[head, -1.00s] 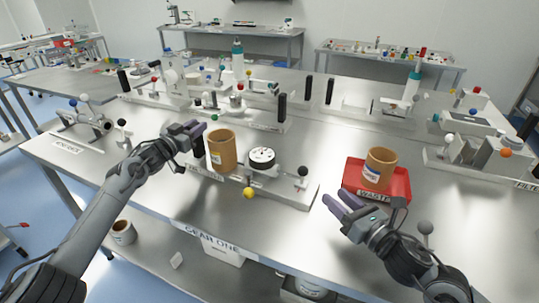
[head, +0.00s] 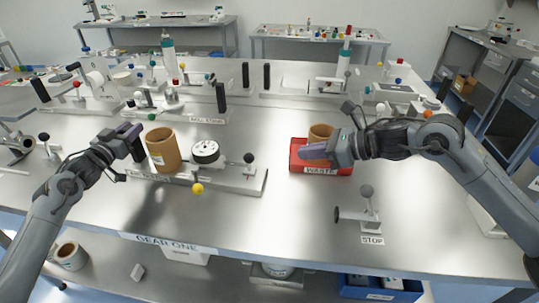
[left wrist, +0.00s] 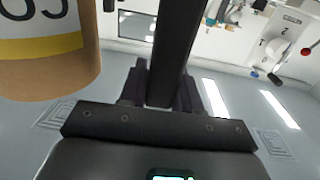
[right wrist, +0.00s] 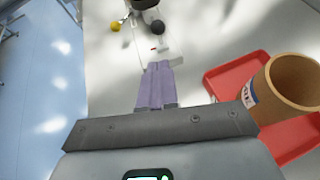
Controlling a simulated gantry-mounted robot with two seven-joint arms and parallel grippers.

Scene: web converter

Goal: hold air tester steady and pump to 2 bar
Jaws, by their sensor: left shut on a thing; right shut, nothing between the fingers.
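The air tester is a grey base (head: 225,183) with a black upright handle (head: 137,150), a round white-faced gauge (head: 206,152), a black-knobbed lever (head: 249,159) and a yellow ball (head: 197,189) at its front edge. A brown cardboard core (head: 163,150) stands on it. My left gripper (head: 128,134) is shut on the black handle, which also shows between its fingers in the left wrist view (left wrist: 172,50). My right gripper (head: 316,151) is shut and empty, right of the lever and apart from it. The gauge's reading is too small to tell.
A red waste tray (head: 298,165) holds another brown core (head: 320,131), close to my right gripper. A stop stand (head: 371,222) with a grey knob is at the front right. Other fixtures stand behind. The table between tester and stop stand is clear.

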